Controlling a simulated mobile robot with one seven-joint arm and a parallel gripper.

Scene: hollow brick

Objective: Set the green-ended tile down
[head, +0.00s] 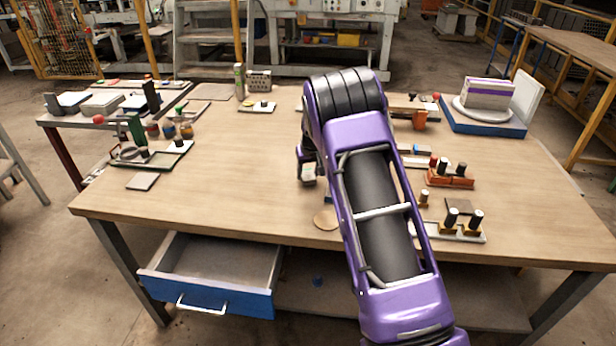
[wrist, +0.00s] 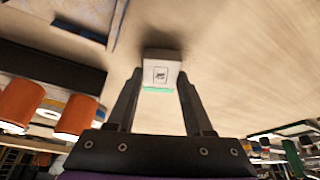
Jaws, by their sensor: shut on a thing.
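The green-ended tile (wrist: 161,72) is a small pale block with a dark printed mark on its face and a green edge at its near end. It shows in the wrist view between the fingertips of my gripper (wrist: 158,88), which is shut on it. A dark shadow lies on the wooden table just beyond the tile; I cannot tell whether the tile touches the table. In the head view my gripper (head: 308,174) is partly hidden behind my purple arm, over the middle of the table, with a pale piece showing at it.
The wooden table (head: 240,190) has clear room left of my arm. Racks with orange blocks (head: 450,178) and dark pegs stand right of it. A blue-based stand (head: 484,124) is at the back right. A blue-fronted drawer (head: 210,292) hangs open below the front edge.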

